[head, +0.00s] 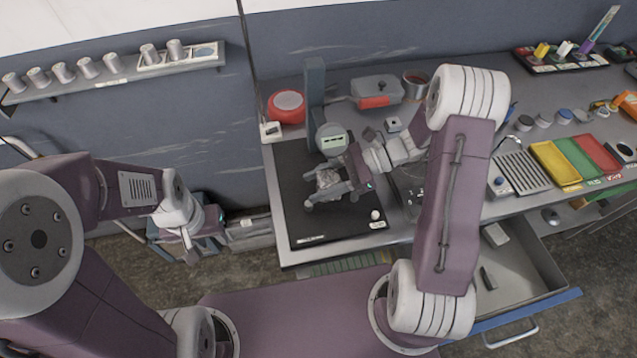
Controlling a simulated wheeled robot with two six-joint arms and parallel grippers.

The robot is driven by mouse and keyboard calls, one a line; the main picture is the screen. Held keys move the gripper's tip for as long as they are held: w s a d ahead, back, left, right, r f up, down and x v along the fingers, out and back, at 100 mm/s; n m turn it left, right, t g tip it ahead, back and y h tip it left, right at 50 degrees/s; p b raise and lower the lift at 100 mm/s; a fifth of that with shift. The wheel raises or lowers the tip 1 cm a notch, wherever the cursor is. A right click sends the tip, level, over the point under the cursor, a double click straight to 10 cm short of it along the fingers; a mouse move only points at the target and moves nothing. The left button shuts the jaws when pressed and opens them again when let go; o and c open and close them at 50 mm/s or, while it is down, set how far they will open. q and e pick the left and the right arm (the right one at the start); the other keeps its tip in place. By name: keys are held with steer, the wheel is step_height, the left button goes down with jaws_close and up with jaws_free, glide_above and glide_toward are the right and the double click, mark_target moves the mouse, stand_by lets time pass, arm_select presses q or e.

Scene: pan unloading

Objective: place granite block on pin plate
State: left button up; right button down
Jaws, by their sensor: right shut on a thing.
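My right gripper (332,190) is shut on a small speckled grey granite block (327,179). It holds the block over the black plate (310,228) at the bench's left end, below the round gauge. I cannot tell whether the block touches the plate. My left gripper (187,240) hangs left of the bench, pointing down, far from the block; its fingers are too small to judge. I cannot tell for sure which thing is the pin plate; a ribbed metal plate (522,172) lies further right on the bench, and my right arm hides part of the bench between.
A gauge (333,138) on a blue post (316,90) stands at the black plate's back. A red round container (287,106) and a grey box (377,89) are behind. Coloured trays (582,158) lie right. A drawer (515,275) stands open at the front.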

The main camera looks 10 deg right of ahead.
mark_target(339, 176)
steer(key=shift+s+f, duration=0.15)
steer(key=shift+f, duration=0.3)
steer(key=c, duration=0.9)
jaws_free()
steer(key=o, duration=0.3)
steer(key=shift+f, duration=0.1)
steer(key=shift+d, duration=0.3)
steer(key=v, duration=0.8)
steer(key=shift+d+r, duration=0.15)
steer(key=shift+r, duration=0.3)
steer(key=shift+d+r, duration=0.15)
steer(key=shift+w, duration=0.25)
